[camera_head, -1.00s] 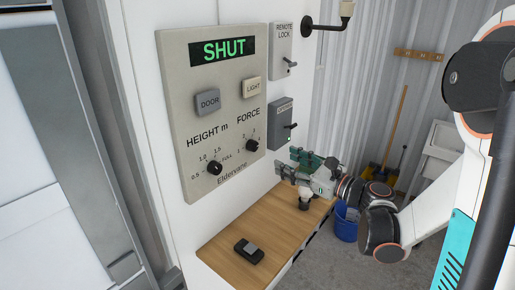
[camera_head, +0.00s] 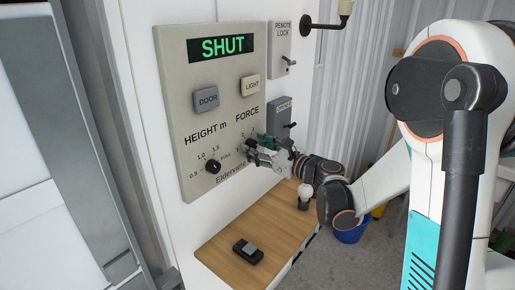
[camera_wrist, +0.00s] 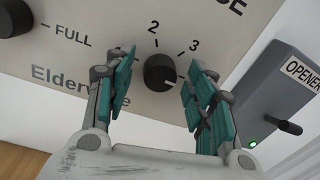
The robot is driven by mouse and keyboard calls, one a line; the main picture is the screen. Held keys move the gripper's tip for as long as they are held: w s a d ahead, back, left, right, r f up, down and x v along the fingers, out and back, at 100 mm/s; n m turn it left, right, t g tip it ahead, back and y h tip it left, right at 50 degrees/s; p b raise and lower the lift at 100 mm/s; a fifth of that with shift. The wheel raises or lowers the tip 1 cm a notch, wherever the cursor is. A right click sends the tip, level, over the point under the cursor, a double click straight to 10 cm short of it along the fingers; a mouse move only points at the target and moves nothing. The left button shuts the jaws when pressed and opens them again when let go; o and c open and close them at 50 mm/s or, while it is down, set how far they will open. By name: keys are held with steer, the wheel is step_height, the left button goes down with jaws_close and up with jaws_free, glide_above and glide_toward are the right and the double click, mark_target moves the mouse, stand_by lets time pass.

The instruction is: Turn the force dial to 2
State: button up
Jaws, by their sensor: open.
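The black round force dial (camera_wrist: 160,72) is on the beige control panel (camera_head: 180,100). In the wrist view the numbers 2 and 3 show above it, and a pale mark on its lower right side points away from 2, past 3. My gripper (camera_head: 258,147) is open in front of the panel and hides most of the dial in the head view. In the wrist view my gripper (camera_wrist: 158,62) has one teal-padded finger on each side of the dial, with gaps visible; I cannot tell how deep the fingertips reach.
The height dial (camera_head: 213,166) is to the left, with the door button (camera_head: 206,97) and light button (camera_head: 250,84) above. The opener box (camera_wrist: 275,85) is close right. A wooden shelf (camera_head: 222,250) below holds a remote (camera_head: 247,251) and a light bulb (camera_head: 305,194).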

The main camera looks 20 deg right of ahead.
steer(key=c, duration=1.1)
steer(key=shift+o, duration=0.2)
